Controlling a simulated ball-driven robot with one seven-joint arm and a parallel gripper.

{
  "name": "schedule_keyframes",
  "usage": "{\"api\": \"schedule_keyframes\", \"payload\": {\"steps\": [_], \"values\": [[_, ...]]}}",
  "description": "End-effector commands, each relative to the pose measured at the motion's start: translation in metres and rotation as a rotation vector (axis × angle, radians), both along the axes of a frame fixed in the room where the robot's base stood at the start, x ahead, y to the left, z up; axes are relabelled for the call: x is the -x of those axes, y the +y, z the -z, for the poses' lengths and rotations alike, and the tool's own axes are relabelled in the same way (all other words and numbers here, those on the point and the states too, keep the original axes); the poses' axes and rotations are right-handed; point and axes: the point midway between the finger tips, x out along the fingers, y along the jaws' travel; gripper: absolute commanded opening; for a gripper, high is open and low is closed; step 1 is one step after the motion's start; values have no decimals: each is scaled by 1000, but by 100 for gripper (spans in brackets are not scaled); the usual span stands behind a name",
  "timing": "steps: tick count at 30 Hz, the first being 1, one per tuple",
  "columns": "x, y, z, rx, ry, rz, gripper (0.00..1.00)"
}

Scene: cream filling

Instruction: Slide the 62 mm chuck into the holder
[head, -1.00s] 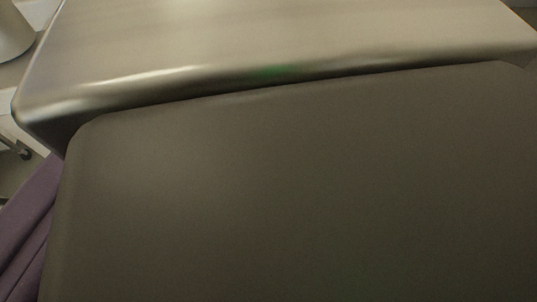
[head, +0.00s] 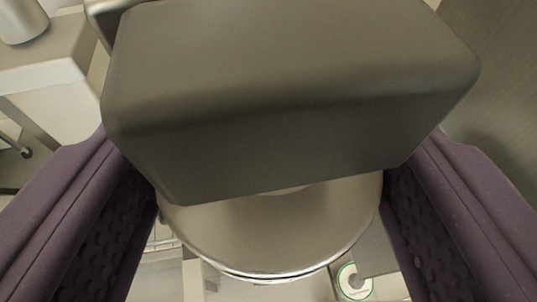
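My gripper (head: 270,215) shows as two purple fingers with ridged inner faces, wide apart at the left and right of the head view. A large dark grey block with rounded edges (head: 290,100) fills the upper middle and covers the fingertips. Under it, between the fingers, is a round silver metal body (head: 275,232) with a shiny lower rim. Its sides come up to both fingers in the picture; I cannot tell whether they touch. I cannot tell which of these is the 62 mm chuck, and I cannot make out the holder.
A steel table (head: 50,62) with a metal canister (head: 20,20) stands at the upper left, a caster below it. A small white disc with a green ring (head: 352,280) lies lower right. A dark grey panel (head: 500,60) closes the right side.

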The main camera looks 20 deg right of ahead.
Motion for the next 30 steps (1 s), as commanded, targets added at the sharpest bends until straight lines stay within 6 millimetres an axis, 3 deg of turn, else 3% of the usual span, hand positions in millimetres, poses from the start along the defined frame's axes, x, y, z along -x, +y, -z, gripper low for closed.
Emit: {"api": "schedule_keyframes", "payload": {"steps": [21,30], "values": [[42,10,0,2,-1,1,43],[52,12,0,1,-2,0,43]]}}
